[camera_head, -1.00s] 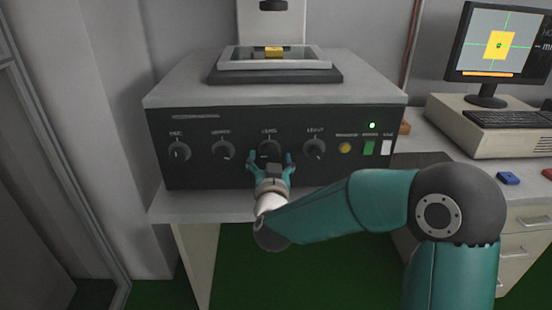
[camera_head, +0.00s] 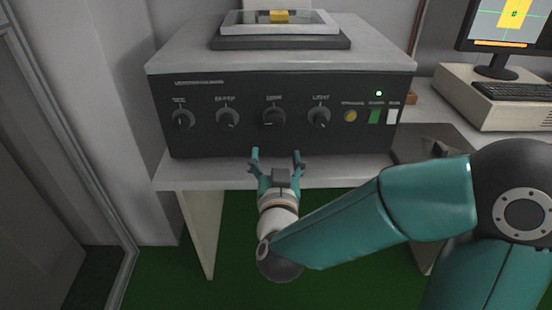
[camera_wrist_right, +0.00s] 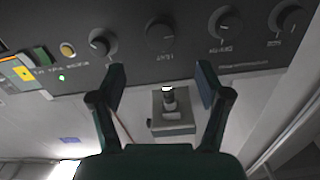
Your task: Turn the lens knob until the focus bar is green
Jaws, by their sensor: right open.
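The lens knob (camera_head: 274,116) is the third of the dark dials on the front panel of the machine. In the right wrist view it (camera_wrist_right: 160,32) shows above the gap between my fingers. My right gripper (camera_head: 276,158) is open and empty, below and in front of the knob, clear of it. Its fingers also frame the right wrist view (camera_wrist_right: 160,85). The focus bar (camera_head: 503,44) is orange, along the bottom of the monitor screen, below a yellow square with green crosshairs. My left gripper is out of view.
Other knobs flank the lens knob: two to its left and the light knob (camera_head: 319,117) to its right. A yellow button (camera_head: 350,116), a green switch (camera_head: 374,116) and a white switch (camera_head: 392,116) sit further right. The bench edge (camera_head: 230,177) runs below the panel.

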